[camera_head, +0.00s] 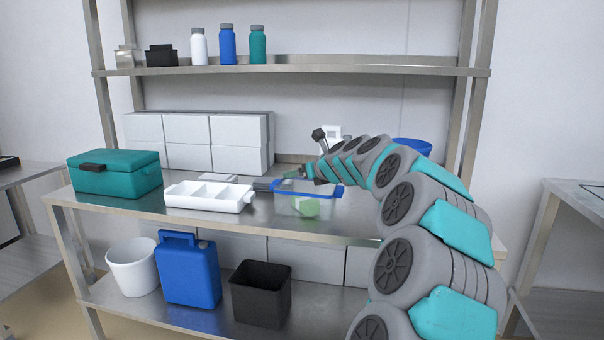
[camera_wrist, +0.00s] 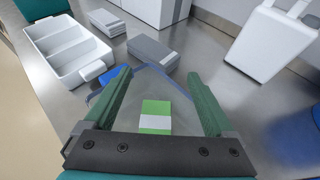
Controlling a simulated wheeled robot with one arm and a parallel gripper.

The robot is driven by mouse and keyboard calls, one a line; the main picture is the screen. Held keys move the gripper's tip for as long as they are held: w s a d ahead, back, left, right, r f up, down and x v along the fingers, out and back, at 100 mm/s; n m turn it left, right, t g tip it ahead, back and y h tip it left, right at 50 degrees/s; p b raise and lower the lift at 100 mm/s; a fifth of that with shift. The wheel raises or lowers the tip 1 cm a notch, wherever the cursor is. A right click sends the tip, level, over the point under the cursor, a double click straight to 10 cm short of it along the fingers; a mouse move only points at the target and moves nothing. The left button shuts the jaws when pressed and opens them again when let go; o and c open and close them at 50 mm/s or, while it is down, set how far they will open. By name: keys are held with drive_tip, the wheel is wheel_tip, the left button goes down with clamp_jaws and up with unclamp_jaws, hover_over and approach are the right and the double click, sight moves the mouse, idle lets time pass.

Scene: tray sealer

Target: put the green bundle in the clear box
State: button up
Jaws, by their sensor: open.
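The clear box (camera_head: 284,203) with a blue rim stands on the steel bench, right of the white divided tray. The green bundle (camera_head: 307,208) shows through its wall, low inside it. In the wrist view, the bundle (camera_wrist: 155,122) is green with a white band and lies below and between my fingers. My gripper (camera_head: 308,172) is over the box, with its fingers (camera_wrist: 158,92) spread apart and empty. In the wrist view, the box (camera_wrist: 152,70) is partly hidden by my fingers and palm.
The white divided tray (camera_head: 174,199) and a teal case (camera_head: 118,180) stand to the left. A grey block (camera_wrist: 152,53) lies just beyond the box. A white container (camera_wrist: 268,38) and a blue bowl (camera_head: 412,145) are behind and right. A shelf (camera_head: 380,70) with bottles spans above.

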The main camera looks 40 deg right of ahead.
drive_tip(key=shift+r, duration=0.1)
drive_tip(key=shift+d+r+b, duration=0.1)
drive_tip(key=shift+r+b, duration=0.2)
drive_tip(key=shift+b, duration=0.05)
drive_tip(key=v, duration=1.2)
drive_tip(key=shift+r, duration=0.2)
